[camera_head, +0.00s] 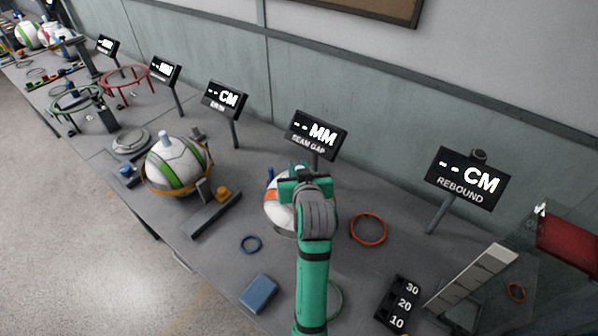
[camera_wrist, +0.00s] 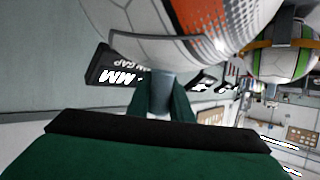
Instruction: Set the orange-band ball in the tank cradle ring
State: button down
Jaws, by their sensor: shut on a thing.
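The white ball with an orange band (camera_head: 274,214) is near the middle of the bench in the head view, partly hidden behind my arm. It fills the top of the wrist view (camera_wrist: 150,22). My gripper (camera_head: 305,183) is over the ball, shut on its short grey-blue knob; the fingers (camera_wrist: 163,95) close around the knob in the wrist view. I cannot tell whether the ball touches the bench. Ring stands, a green one (camera_head: 77,97) and a red one (camera_head: 126,71), stand at the far left. I cannot tell which ring is the tank cradle.
A green-band ball (camera_head: 178,165) sits in an orange ring left of my gripper. The BEAM GAP sign (camera_head: 318,134) stands just behind. A REBOUND sign (camera_head: 468,178) is at right.

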jog(key=shift+w+f, duration=0.2)
jog(key=shift+f, duration=0.1)
jog(key=shift+w+f, duration=0.15)
jog(key=shift+f, duration=0.45)
jog(key=shift+w+f, duration=0.15)
jog(key=shift+f, duration=0.4)
jog(key=shift+s+f, duration=0.1)
jog(key=shift+f, duration=0.5)
jog(key=c, duration=1.6)
grip_release()
jog(key=shift+f, duration=0.1)
